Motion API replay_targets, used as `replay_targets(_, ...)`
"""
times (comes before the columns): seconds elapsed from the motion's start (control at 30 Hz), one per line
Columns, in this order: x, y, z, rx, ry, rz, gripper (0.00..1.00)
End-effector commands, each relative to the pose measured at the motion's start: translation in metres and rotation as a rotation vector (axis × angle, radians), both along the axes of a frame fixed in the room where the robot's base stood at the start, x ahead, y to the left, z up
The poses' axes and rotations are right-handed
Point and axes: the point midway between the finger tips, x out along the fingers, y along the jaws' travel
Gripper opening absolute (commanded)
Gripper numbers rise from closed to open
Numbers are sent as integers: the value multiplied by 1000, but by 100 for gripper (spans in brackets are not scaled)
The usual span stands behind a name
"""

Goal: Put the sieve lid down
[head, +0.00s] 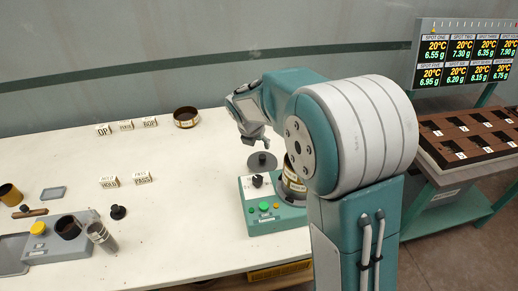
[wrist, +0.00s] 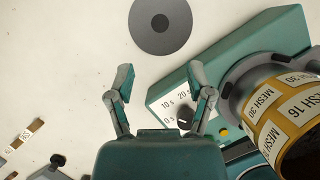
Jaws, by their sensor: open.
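The sieve lid, a grey disc (head: 264,159) with a dark round knob in its middle, appears to lie flat on the white table just behind the green shaker. It also shows at the top of the wrist view (wrist: 160,24), clear of the shaker's edge. My gripper (wrist: 160,85) is open and empty, its fingers spread apart. In the head view my gripper (head: 251,132) hangs above and a little left of the lid, not touching it.
The green shaker (head: 254,208) has a dial, buttons and a sieve stack (head: 293,187) with MESH labels (wrist: 284,112), partly hidden by my arm. A dark ring-shaped sieve (head: 186,117) stands at the back. Label blocks (head: 125,127) stand left; the table's middle is clear.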

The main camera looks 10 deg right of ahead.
Motion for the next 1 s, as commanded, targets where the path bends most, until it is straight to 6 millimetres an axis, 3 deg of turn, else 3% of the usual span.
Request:
replay_targets(0.17, -7, 0, 13, 16, -11, -38, 68)
replay_targets(0.27, -20, -4, 27, 64, -45, -147, 68)
replay_targets(0.6, -92, -19, 81, 324, -185, -721, 68)
replay_targets(1.0, -183, -28, 115, 647, -304, -1392, 68)
